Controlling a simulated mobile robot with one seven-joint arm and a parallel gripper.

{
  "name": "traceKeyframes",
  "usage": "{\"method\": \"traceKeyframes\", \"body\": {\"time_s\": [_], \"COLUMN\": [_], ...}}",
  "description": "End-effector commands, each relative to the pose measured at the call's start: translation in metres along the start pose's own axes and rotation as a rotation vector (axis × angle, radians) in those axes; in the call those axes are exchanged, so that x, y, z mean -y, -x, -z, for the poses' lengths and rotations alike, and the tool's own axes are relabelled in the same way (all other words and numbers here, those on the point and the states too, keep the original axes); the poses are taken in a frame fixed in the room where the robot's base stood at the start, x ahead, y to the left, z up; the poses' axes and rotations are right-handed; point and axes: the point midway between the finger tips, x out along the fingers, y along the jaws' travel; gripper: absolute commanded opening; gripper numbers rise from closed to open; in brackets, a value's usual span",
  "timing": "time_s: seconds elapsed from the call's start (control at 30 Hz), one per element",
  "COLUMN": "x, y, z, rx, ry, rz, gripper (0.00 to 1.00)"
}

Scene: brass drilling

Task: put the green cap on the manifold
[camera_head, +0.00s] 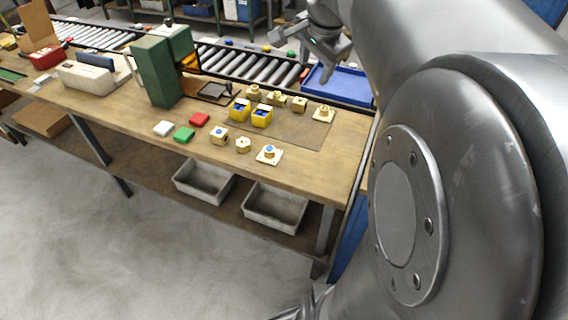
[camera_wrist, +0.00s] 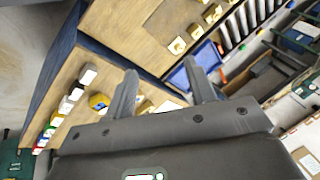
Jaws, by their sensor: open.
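A flat green piece (camera_head: 184,134), which looks like the green cap, lies near the front edge of the wooden bench beside a red piece (camera_head: 199,119) and a white piece (camera_head: 163,128). Several small brass parts stand to its right, among them a block with a blue top (camera_head: 219,135) and a square-based part (camera_head: 268,154). I cannot tell which one is the manifold. My gripper (camera_head: 325,50) is open and empty, high near the bench's right end, apart from these parts. In the wrist view its two fingers (camera_wrist: 160,68) are spread, with the bench tilted behind them.
Two yellow-and-blue blocks (camera_head: 239,110) and a back row of brass parts (camera_head: 276,97) stand on the bench. A green machine (camera_head: 155,72) rises left of them. A blue tray (camera_head: 338,86) and a roller conveyor (camera_head: 250,64) lie behind. Grey bins (camera_head: 275,208) sit below.

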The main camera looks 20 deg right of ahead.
Motion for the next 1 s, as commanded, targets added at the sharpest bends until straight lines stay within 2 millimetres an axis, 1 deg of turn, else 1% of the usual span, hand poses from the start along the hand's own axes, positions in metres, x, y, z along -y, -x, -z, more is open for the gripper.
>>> {"method": "traceKeyframes", "body": {"time_s": [0.03,0.1,0.17,0.2,0.3,0.4,0.5,0.6,0.7,1.0], "x": [-0.008,-0.021,-0.035,-0.045,-0.071,-0.097,-0.118,-0.133,-0.140,-0.142], "y": [0.007,0.013,0.017,0.019,0.020,0.018,0.014,0.011,0.008,0.007], "z": [-0.025,-0.053,-0.077,-0.091,-0.126,-0.154,-0.174,-0.187,-0.193,-0.194], "rx": [0.002,0.002,0.003,0.003,0.001,-0.001,-0.005,-0.009,-0.011,-0.011], "ry": [0.107,0.264,0.397,0.485,0.705,0.905,1.063,1.171,1.228,1.243], "rz": [0.012,0.026,0.039,0.048,0.073,0.099,0.120,0.136,0.143,0.144], "gripper": [0.50,0.50,0.50,0.50,0.50,0.50,0.50,0.50,0.50,0.50]}}
